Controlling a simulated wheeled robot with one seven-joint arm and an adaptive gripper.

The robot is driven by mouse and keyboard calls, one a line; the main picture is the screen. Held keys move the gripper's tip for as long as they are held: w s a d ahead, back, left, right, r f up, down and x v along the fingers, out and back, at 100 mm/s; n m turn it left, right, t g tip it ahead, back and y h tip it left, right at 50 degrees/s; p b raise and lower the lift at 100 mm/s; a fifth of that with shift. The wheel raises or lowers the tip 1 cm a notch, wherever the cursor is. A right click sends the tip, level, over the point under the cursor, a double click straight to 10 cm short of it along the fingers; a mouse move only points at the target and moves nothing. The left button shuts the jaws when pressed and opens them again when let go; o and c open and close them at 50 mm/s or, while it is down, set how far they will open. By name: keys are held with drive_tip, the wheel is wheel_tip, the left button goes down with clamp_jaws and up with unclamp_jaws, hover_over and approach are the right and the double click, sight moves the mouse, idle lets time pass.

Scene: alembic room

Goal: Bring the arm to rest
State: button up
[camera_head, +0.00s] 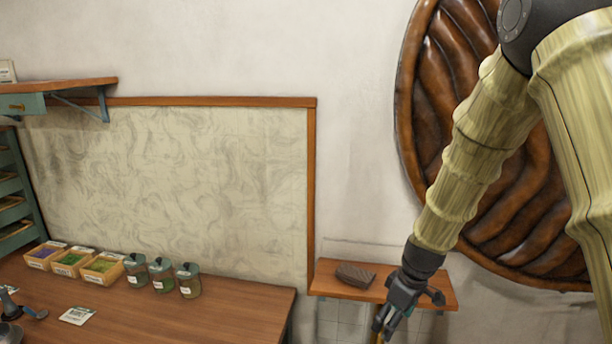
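My arm comes down from the upper right of the head view, and my gripper (385,333) is at its lower end. The gripper points down in front of a small wooden wall shelf (432,296). Its fingers are small, dark and cut close to the bottom edge, so I cannot tell whether they are open or shut. I see no object clearly held in it. A yellowish rod-like thing shows just beside the fingertips; I cannot tell whether it touches them.
A dark brown block (356,275) lies on the small shelf. A wooden worktop (140,318) at left carries three lidded jars (162,275), boxes of coloured material (70,263) and a card (77,316). A large round carved wooden piece (425,110) is behind my arm.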

drive_tip(key=s+d+f+m+h, duration=0.1)
drive_tip(key=s+f, duration=0.2)
drive_tip(key=f, duration=0.4)
drive_tip(key=s+d+f+m, duration=0.1)
drive_tip(key=s+f, duration=0.3)
drive_tip(key=f, duration=0.3)
drive_tip(key=s+f+m+b, duration=0.1)
drive_tip(key=s+f+m, duration=0.1)
drive_tip(key=s+f, duration=0.5)
drive_tip(key=s+f+m+g+b, duration=0.1)
drive_tip(key=s+f+m, duration=0.2)
drive_tip(key=s+f, duration=0.4)
drive_tip(key=s+f+m+b, duration=0.1)
drive_tip(key=s+f, duration=0.6)
drive_tip(key=s, duration=1)
drive_tip(key=shift+a+f+m+h+b, duration=0.3)
drive_tip(key=shift+a+m, duration=0.15)
drive_tip(key=shift+m, duration=0.35)
